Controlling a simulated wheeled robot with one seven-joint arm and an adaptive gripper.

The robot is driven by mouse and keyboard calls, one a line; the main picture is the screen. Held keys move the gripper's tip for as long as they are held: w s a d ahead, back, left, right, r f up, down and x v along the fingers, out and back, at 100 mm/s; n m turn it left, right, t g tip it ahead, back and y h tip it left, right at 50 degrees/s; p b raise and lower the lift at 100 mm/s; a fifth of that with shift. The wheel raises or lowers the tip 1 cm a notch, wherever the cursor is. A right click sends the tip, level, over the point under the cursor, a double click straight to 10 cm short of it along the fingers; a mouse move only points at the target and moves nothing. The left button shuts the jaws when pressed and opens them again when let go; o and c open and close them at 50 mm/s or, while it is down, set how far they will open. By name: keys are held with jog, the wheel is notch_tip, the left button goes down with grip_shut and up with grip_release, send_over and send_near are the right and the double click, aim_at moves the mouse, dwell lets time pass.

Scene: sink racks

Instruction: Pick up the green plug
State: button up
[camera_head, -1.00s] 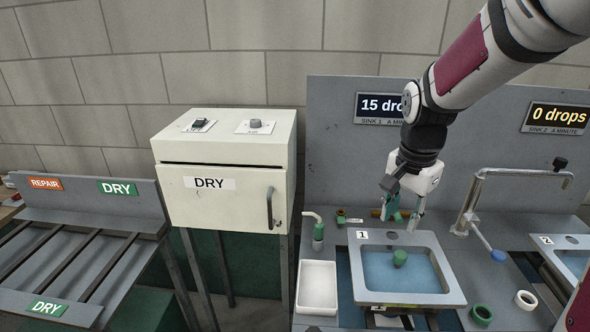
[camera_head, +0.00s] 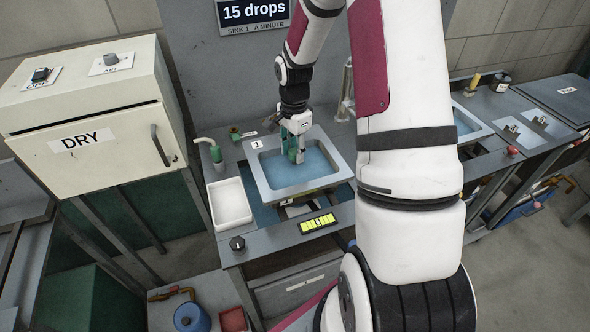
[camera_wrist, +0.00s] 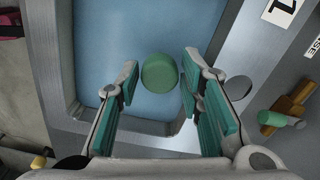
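The green plug (camera_wrist: 160,73) is a short round cylinder over the blue basin of sink 1 in the wrist view. My gripper (camera_wrist: 161,77) is open, with teal-padded fingers apart on the left and right of the plug. A gap shows on both sides of it, so the fingers are not closed on it. In the head view my gripper (camera_head: 296,156) points down into sink 1 (camera_head: 262,178). There I cannot tell the plug from the green finger pads. How far the fingertips are above the plug is unclear.
The sink's grey rim surrounds the basin closely. A green and orange fitting (camera_wrist: 280,119) lies right of the sink in the wrist view. The DRY cabinet (camera_head: 88,115) stands further left.

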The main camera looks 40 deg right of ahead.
aim_at(294, 175)
jog(key=shift+f+p, duration=0.3)
jog(key=shift+f, duration=2.65)
jog(key=shift+c, duration=0.5)
grip_shut()
